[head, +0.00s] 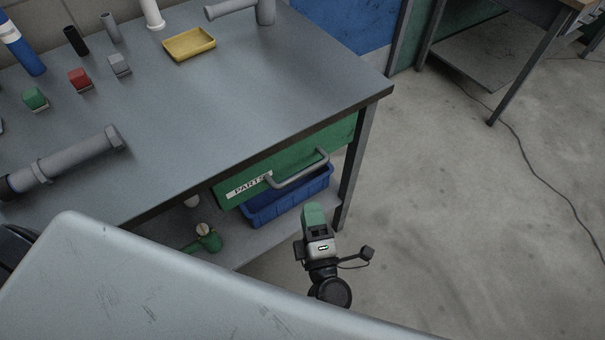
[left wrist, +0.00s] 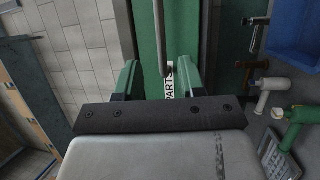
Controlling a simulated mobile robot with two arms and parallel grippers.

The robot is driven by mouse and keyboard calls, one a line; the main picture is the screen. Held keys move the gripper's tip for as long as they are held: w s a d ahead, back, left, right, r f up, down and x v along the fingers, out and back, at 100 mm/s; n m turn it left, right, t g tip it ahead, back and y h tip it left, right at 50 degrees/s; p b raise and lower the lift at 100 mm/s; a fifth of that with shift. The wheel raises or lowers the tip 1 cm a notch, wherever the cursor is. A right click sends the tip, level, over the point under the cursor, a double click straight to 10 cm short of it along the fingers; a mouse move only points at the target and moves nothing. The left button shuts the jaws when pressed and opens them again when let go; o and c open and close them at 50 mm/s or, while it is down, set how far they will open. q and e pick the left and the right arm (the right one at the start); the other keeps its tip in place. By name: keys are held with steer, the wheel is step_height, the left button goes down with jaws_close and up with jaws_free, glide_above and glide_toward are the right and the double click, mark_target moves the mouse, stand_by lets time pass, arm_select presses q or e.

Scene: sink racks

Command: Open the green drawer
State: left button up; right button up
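The green drawer (head: 287,160) sits under the front edge of the workbench, with a white PARTS label and a grey bar handle (head: 299,170). Its front looks about flush with the bench edge. My left gripper (head: 313,215), with green fingers, is in front of the drawer, below and a little right of the handle in the head view. In the left wrist view the fingers (left wrist: 157,72) are apart and empty. The handle (left wrist: 161,38) lies ahead, in line with the gap between them, and does not appear gripped. My right gripper is not in view.
A blue bin (head: 290,200) stands on the lower shelf beneath the drawer, near a green valve (head: 207,241). The bench leg (head: 356,165) is right of the drawer. A yellow tray (head: 189,44) and pipe parts lie on top. The floor at right is mostly clear.

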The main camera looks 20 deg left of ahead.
mark_target(303, 172)
arm_select(q)
steer(key=p+x, duration=0.1)
steer(key=x, duration=0.9)
steer(key=shift+d, duration=0.1)
jaws_close()
